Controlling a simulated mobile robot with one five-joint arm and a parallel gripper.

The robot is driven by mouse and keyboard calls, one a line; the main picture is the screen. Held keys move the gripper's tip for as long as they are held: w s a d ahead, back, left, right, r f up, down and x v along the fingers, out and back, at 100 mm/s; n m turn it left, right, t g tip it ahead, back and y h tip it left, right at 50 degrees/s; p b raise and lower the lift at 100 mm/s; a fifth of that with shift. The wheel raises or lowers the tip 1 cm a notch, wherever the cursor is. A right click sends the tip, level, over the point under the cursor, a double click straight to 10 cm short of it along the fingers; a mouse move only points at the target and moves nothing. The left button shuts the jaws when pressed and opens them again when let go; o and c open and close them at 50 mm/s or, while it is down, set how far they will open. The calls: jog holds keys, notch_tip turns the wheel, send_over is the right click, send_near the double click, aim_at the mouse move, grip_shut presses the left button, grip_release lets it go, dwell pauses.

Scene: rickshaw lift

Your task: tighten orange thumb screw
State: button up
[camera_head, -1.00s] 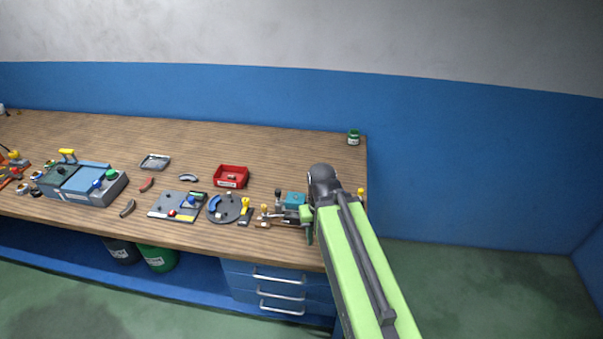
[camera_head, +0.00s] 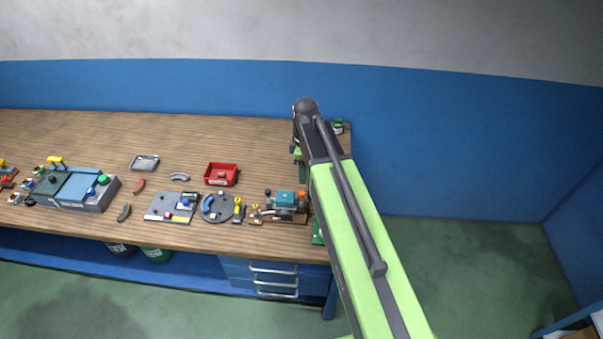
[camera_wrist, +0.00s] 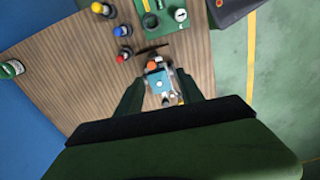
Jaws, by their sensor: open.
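The orange thumb screw (camera_head: 302,194) shows as a small orange knob at the right end of a teal-topped fixture (camera_head: 285,199) near the front right of the bench. In the wrist view the orange knob (camera_wrist: 152,65) sits just above the teal block (camera_wrist: 158,82), framed between my fingers. My gripper (camera_wrist: 159,84) is open, with its two dark green fingers apart on either side and nothing held. In the head view my gripper (camera_head: 298,153) hangs behind the fixture, mostly hidden by my arm. Exact height above the knob cannot be told.
A round grey plate (camera_head: 220,214) with parts and a red bin (camera_head: 222,174) stand left of the fixture. A green jar (camera_head: 338,126) is at the back right corner. The wrist view shows a red-based knob (camera_wrist: 124,53) and a green board (camera_wrist: 163,18) close by.

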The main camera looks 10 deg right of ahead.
aim_at(302, 193)
notch_tip(302, 193, up, 4)
jog(key=w+n+p, duration=0.2)
jog(key=w+n, duration=0.1)
jog(key=n, duration=0.1)
notch_tip(302, 193, down, 18)
jog(key=b, duration=1.8)
jog(key=shift+s, duration=0.1)
jog(key=shift+r, duration=0.1)
grip_shut()
